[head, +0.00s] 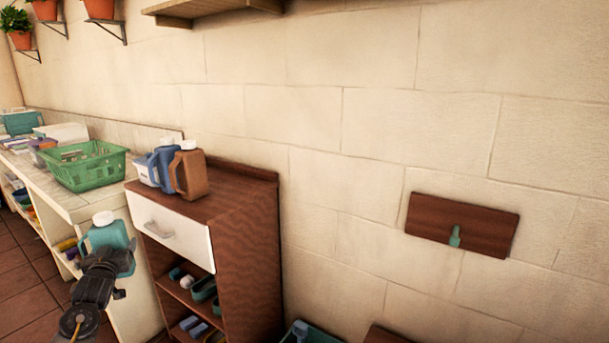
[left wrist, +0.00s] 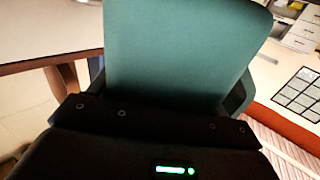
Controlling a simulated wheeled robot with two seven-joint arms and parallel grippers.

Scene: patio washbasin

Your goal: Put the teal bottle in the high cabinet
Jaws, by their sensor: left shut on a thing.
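The teal bottle (head: 107,233) with a white cap is upright at the left of the head view, in front of the white counter's end. My left gripper (head: 112,262) is shut on it and holds it in the air. In the left wrist view the teal bottle (left wrist: 180,50) fills the middle between the dark fingers of my left gripper (left wrist: 165,105). My right gripper is in neither view. No high cabinet can be made out; a wooden shelf (head: 215,8) shows only its lower part at the top of the head view.
A wooden cabinet (head: 245,255) with a white drawer (head: 170,232) stands right of the bottle. Blue and brown jugs (head: 190,175) stand on it. A green basket (head: 88,166) sits on the counter (head: 75,205). A wall board (head: 462,225) is at right.

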